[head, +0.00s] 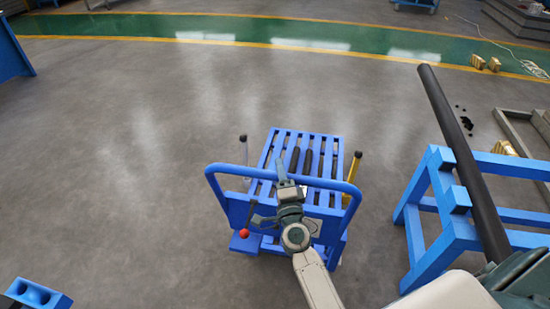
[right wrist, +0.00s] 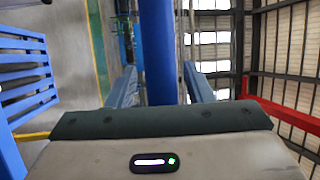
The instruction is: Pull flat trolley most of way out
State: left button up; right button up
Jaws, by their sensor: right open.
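The blue flat trolley (head: 266,134) stands on the grey floor in the middle of the head view, with a slatted deck and a raised push handle (head: 222,168) on its near side. My right gripper (head: 281,172) is at the middle of the handle, and its wrist hides part of the trolley's near panel. In the right wrist view the blue handle bar (right wrist: 158,45) passes between the two open fingers (right wrist: 160,88), with a gap visible on each side. My left gripper is not in view.
A blue stand (head: 432,205) with a long dark pipe (head: 455,150) is right of the trolley. A lever with a red knob (head: 244,233) is on the trolley's near side. A blue block (head: 38,296) is at bottom left. Floor left of the trolley is clear.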

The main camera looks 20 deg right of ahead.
jog(key=shift+w+d+r, duration=0.1)
jog(key=shift+w+r, duration=0.05)
jog(key=shift+w, duration=0.25)
jog(key=shift+s, duration=0.1)
jog(key=shift+c, duration=1.4)
grip_shut()
